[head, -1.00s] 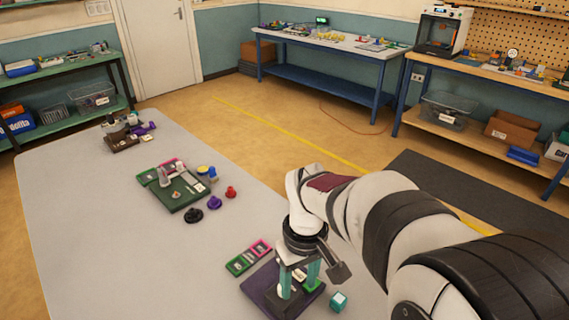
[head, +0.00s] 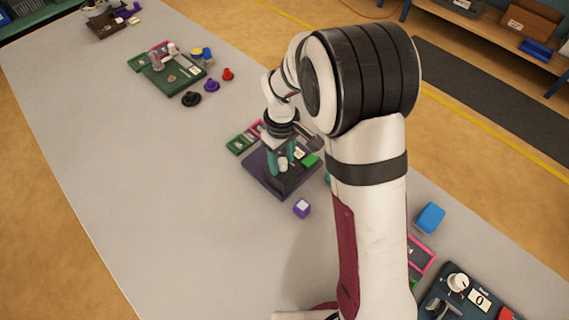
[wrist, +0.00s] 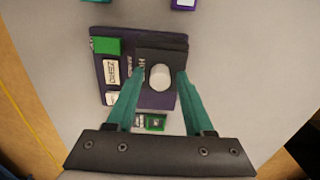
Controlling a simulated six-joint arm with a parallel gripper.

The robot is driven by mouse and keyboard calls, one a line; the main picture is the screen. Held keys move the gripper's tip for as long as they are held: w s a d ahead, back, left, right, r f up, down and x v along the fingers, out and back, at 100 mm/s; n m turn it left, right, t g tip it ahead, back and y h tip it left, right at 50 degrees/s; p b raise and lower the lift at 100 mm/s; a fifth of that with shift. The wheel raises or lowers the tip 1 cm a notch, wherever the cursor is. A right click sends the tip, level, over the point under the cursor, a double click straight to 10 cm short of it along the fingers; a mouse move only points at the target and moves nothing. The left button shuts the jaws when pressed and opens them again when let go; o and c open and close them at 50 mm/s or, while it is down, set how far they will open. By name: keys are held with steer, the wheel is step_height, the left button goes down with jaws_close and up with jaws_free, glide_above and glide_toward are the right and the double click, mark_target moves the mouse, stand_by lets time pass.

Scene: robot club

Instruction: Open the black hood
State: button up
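A dark purple board (head: 250,175) lies on the grey table below my gripper; it also shows in the wrist view (wrist: 112,93). On it, in the wrist view, is the black hood (wrist: 172,47), a dark panel with partly covered white lettering. A round white knob (wrist: 160,77) stands on the hood. My gripper (head: 281,165) points down over the board. In the wrist view its teal fingers (wrist: 160,73) are apart on either side of the knob, with a gap showing on both sides. The hood lies flat on the board as far as I can see.
A green block (wrist: 107,45) sits at the board's corner. A purple cube (head: 302,208) and small green and pink cards (head: 240,143) lie beside the board. A green board (head: 172,78) with pawns stands farther left. A blue block (head: 430,217) and dark panel (head: 462,300) are right.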

jaws_close()
steer(key=shift+w+a, duration=2.35)
steer(key=shift+w, duration=0.05)
steer(key=shift+c, duration=0.8)
jaws_free()
step_height(320, 180, up, 6)
step_height(320, 180, up, 6)
steer(key=m, duration=0.4)
glide_above(284, 173)
steer(key=s+d+r+m+y, duration=0.1)
steer(key=s+d+r+m, duration=0.15)
steer(key=s, duration=0.45)
steer(key=s+d+r+m, duration=0.1)
steer(key=s+d+m, duration=0.2)
steer(key=s, duration=0.3)
steer(key=s+f+m, duration=0.1)
steer(key=s+m, duration=0.4)
steer(key=s, duration=0.5)
steer(key=shift+s+d+f+y, duration=0.4)
steer(key=shift+d, duration=0.05)
